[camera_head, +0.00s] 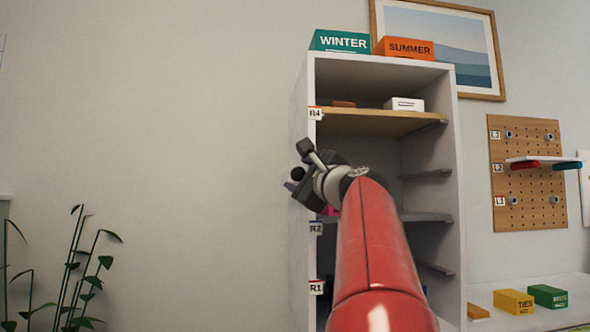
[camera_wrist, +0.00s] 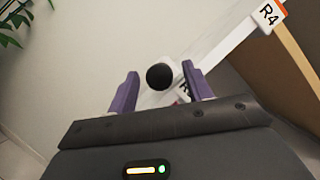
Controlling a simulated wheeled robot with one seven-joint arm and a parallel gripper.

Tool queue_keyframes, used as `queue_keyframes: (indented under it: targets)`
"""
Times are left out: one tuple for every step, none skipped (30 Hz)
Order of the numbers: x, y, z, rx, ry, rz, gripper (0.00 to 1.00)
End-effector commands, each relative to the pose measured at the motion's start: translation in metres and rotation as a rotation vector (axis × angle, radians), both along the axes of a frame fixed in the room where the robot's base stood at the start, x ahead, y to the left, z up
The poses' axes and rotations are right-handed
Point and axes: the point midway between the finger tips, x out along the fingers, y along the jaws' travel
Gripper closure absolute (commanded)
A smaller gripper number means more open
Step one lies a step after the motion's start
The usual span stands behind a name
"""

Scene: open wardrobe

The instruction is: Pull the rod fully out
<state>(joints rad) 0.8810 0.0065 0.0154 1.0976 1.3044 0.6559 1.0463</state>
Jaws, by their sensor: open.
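A round black knob (camera_wrist: 159,76), which looks like the end of the rod, shows between my two purple fingers in the wrist view. My gripper (camera_wrist: 160,71) is open, with one finger on each side of the knob and a gap to each. In the head view the dark knob (camera_head: 298,173) shows by my gripper (camera_head: 294,184), at the wardrobe's left front edge. The rod's shaft is hidden. A white label behind the knob is partly covered by a finger. I cannot tell how deep the knob sits between the fingers.
The open white wardrobe (camera_head: 301,110) carries labels R4 (camera_head: 315,113), R2 (camera_head: 315,228) and R1 (camera_head: 316,288) on its left edge. A wooden shelf (camera_head: 370,122) holds a white box (camera_head: 404,104). A pegboard (camera_head: 527,190) hangs right. Bare wall and a plant (camera_head: 85,270) are left.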

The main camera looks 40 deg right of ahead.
Motion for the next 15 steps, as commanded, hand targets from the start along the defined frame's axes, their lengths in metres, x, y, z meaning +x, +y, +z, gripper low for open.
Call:
queue_keyframes:
  targets:
    - [0.0050,-0.0007,0.0024,0.000,0.000,0.001,0.50]
    - [0.0070,-0.0010,0.0025,0.000,0.000,0.001,0.50]
    - [0.0091,-0.0013,0.0026,-0.001,0.001,0.002,0.50]
    - [0.0102,-0.0015,0.0026,-0.001,0.001,0.002,0.50]
    - [0.0109,-0.0018,0.0025,-0.001,0.001,0.001,0.50]
    - [0.0114,-0.0019,0.0024,-0.001,0.001,0.001,0.50]
    - [0.0116,-0.0019,0.0024,-0.002,0.001,0.001,0.50]
    - [0.0116,-0.0019,0.0023,-0.002,0.001,0.001,0.50]
    - [0.0115,-0.0018,0.0021,-0.002,0.001,0.001,0.50]
    - [0.0115,-0.0018,0.0021,-0.002,0.001,0.001,0.50]
    - [0.0114,-0.0018,0.0020,-0.002,0.001,0.001,0.50]
    - [0.0114,-0.0018,0.0020,-0.002,0.001,0.001,0.50]
    - [0.0113,-0.0017,0.0020,-0.002,0.001,0.001,0.54]
    - [0.0113,-0.0017,0.0020,-0.002,0.001,0.001,0.57]
    - [0.0113,-0.0017,0.0020,-0.002,0.001,0.001,0.63]
